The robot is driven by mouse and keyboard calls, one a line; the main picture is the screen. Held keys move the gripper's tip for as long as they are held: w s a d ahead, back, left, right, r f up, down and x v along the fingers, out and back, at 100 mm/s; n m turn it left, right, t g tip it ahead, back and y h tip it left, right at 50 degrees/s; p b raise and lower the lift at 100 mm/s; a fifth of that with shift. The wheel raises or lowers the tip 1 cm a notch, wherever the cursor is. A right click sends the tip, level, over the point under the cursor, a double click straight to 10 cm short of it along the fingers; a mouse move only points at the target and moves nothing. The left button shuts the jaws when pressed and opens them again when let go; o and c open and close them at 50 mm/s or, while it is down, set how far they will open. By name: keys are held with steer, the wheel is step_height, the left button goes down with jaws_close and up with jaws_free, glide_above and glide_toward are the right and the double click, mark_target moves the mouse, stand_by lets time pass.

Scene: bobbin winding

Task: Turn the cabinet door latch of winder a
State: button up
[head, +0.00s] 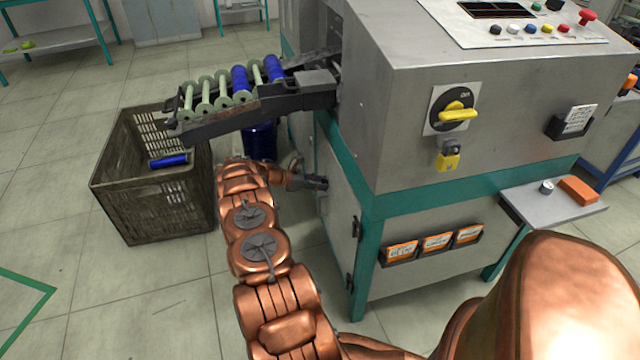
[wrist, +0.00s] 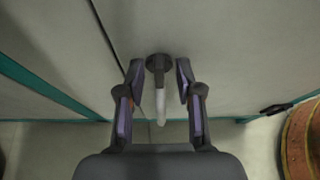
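The winder (head: 400,120) is a grey machine with a teal frame, in the middle and right of the head view. Its lower cabinet door (head: 338,205) is on the left side and looks closed. In the wrist view the door latch (wrist: 159,66) is a dark round boss with a pale lever (wrist: 161,105) hanging down from it. My gripper (wrist: 159,72) is open, with one finger on each side of the latch and visible gaps between. In the head view my gripper (head: 312,182) is small at the door, and the latch itself cannot be made out.
A dark crate (head: 150,205) with a blue bobbin stands left of my arm, under a chute (head: 240,105) of bobbins. A blue cylinder (head: 260,142) stands behind my arm. A small shelf (head: 545,210) juts out at the right. The floor at the lower left is clear.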

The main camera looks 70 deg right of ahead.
steer(key=shift+w+a, duration=0.1)
steer(key=v, duration=1.1)
steer(key=shift+w+a+r, duration=0.15)
steer(key=shift+w+a, duration=0.05)
steer(key=shift+w, duration=0.1)
